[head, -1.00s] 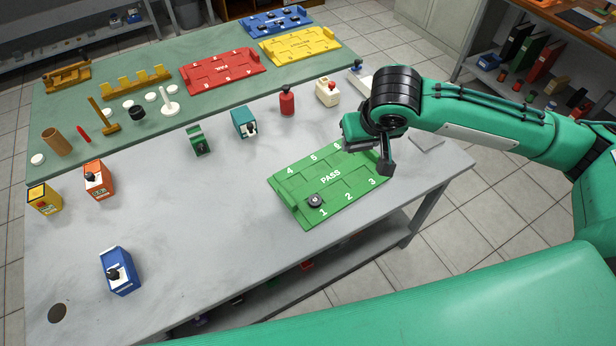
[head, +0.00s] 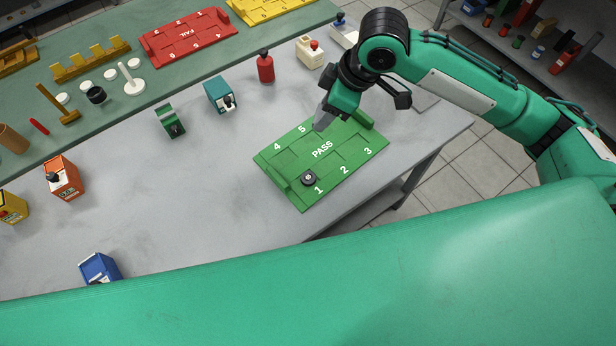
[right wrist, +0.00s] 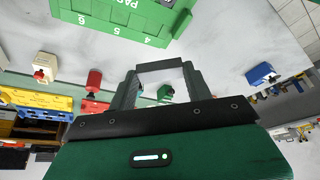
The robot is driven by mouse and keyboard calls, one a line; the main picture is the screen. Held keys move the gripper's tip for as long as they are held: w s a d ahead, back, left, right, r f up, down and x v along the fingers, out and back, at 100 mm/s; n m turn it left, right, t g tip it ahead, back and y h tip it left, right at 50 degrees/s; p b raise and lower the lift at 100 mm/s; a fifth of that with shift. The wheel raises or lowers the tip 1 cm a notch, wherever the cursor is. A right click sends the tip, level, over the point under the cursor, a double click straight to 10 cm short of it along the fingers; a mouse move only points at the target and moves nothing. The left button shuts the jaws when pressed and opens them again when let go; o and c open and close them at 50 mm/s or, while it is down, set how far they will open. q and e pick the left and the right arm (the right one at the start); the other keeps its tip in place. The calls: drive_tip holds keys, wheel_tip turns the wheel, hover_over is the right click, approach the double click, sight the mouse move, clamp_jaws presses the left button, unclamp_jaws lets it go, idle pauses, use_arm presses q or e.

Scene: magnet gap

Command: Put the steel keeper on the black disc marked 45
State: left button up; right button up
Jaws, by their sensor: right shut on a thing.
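My right gripper (head: 325,117) points down over the far edge of the green PASS tray (head: 290,165), near its numbers 5 and 6. In the right wrist view the tray (right wrist: 120,22) is at the top. My left gripper is out of view.
Teal (head: 220,95), green (head: 169,121), orange (head: 62,177) and blue (head: 99,268) blocks stand on the grey table. A red bottle (head: 265,67) and a cream block (head: 309,51) stand behind the tray. Bare table lies left of the tray.

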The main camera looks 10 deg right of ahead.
sight(314, 122)
drive_tip(key=n, duration=0.1)
drive_tip(key=a+n, duration=0.1)
drive_tip(key=g, duration=0.1)
drive_tip(key=shift+s+a+f+n+y+b, duration=0.3)
drive_tip(key=shift+s+a+n, duration=0.05)
drive_tip(key=shift+s+n, duration=0.05)
drive_tip(key=shift+s+a+f+n, duration=0.1)
drive_tip(key=shift+a+n, duration=0.2)
drive_tip(key=shift+n, duration=0.3)
drive_tip(key=shift+s+a+f+n+g, duration=0.1)
drive_tip(key=shift+a+n+g, duration=0.2)
drive_tip(key=shift+n+g, duration=0.25)
drive_tip(key=shift+f+n, duration=0.25)
wheel_tip(314, 122, down, 14)
drive_tip(key=shift+s+f, duration=0.1)
drive_tip(key=shift+f, duration=0.15)
wheel_tip(314, 122, down, 5)
drive_tip(key=shift+r+p, duration=0.1)
drive_tip(key=shift+p, duration=0.2)
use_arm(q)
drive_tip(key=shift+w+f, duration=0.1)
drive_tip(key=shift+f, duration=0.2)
use_arm(e)
drive_tip(key=o, duration=1.1)
drive_tip(key=shift+c, duration=0.2)
